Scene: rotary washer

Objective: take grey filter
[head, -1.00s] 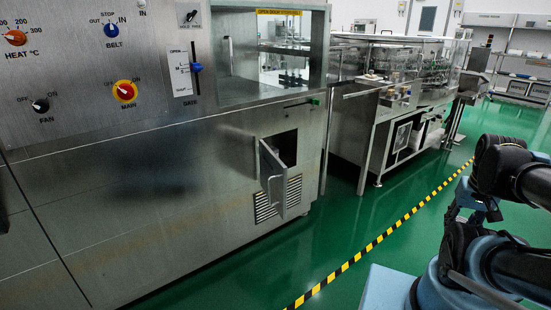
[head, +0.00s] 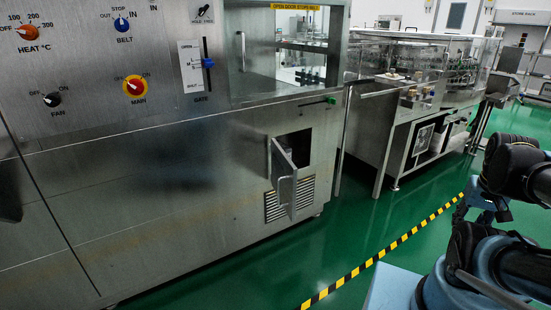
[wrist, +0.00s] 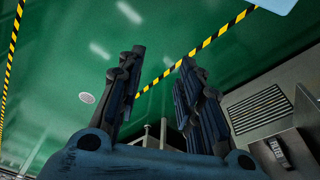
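I cannot make out a grey filter in either view. A small hatch door (head: 283,165) with a bar handle stands open on the lower front of the steel machine (head: 180,190). Behind it is a dark square opening (head: 297,145); its inside is too dark to read. In the wrist view, a grey panel (wrist: 283,152) with a label seeming to read "FILTER" shows at the lower right. My gripper (wrist: 162,58) is open and empty, its two fingers apart over green floor, to the left of that panel.
A vent grille (head: 289,199) sits below the hatch; it also shows in the wrist view (wrist: 259,108). Black-yellow floor tape (head: 385,250) runs across clear green floor (head: 250,265). A second machine (head: 420,120) stands behind. Knobs (head: 135,89) line the upper left.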

